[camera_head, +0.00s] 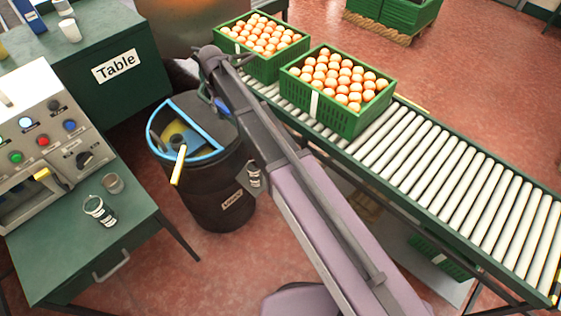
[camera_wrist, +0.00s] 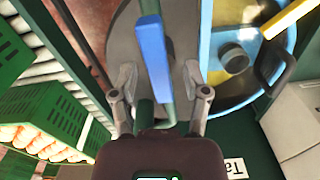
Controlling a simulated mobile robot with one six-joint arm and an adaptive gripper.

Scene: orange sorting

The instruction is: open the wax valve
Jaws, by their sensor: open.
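The wax valve shows as a blue lever on a green pipe. In the wrist view the blue lever (camera_wrist: 153,55) stands between the two fingers of my gripper (camera_wrist: 159,74), which is open around it. I see no clear contact with either finger. In the head view a small blue part of the lever (camera_head: 221,106) shows beside my arm, above the dark drum (camera_head: 225,185). My arm hides most of the valve and my gripper there. The green pipe (camera_wrist: 145,112) runs down between the fingers in the wrist view.
The drum has a blue rim (camera_head: 155,125) and a yellow handle (camera_head: 178,166). A roller conveyor (camera_head: 440,178) with orange crates (camera_head: 345,122) runs to the right. A control panel (camera_head: 42,140) and a green table (camera_head: 110,95) stand at the left. Red floor shows between them.

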